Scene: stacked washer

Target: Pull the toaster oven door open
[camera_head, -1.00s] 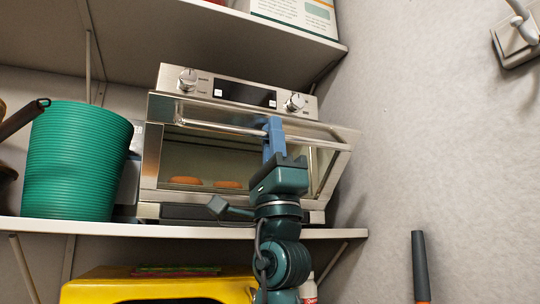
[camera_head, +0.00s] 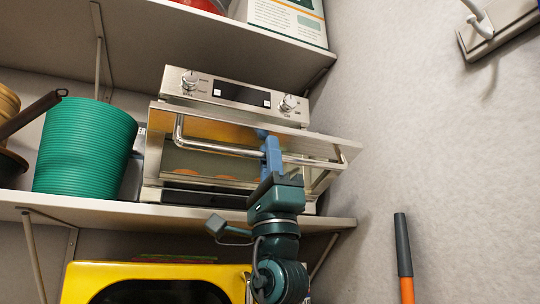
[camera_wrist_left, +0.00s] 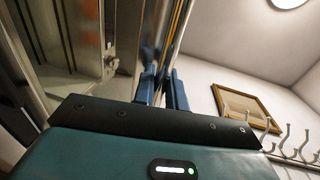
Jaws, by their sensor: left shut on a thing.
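The toaster oven (camera_head: 235,100) stands on the middle shelf, with two knobs and a dark display on its top panel. Its glass door (camera_head: 240,138) is part way open, tilted out and down toward me. A silver bar handle (camera_head: 222,149) runs across the door's front. My left gripper (camera_head: 272,150), with blue fingers, is shut on the handle right of its middle. In the left wrist view the fingers (camera_wrist_left: 163,92) close around the bar beside the door edge. My right gripper is not in view.
A green ribbed bin (camera_head: 84,147) stands left of the oven, with a pan handle beside it. A yellow appliance (camera_head: 150,280) is under the shelf (camera_head: 120,212). The wall is close on the right. An orange-and-black handle (camera_head: 403,255) stands at lower right.

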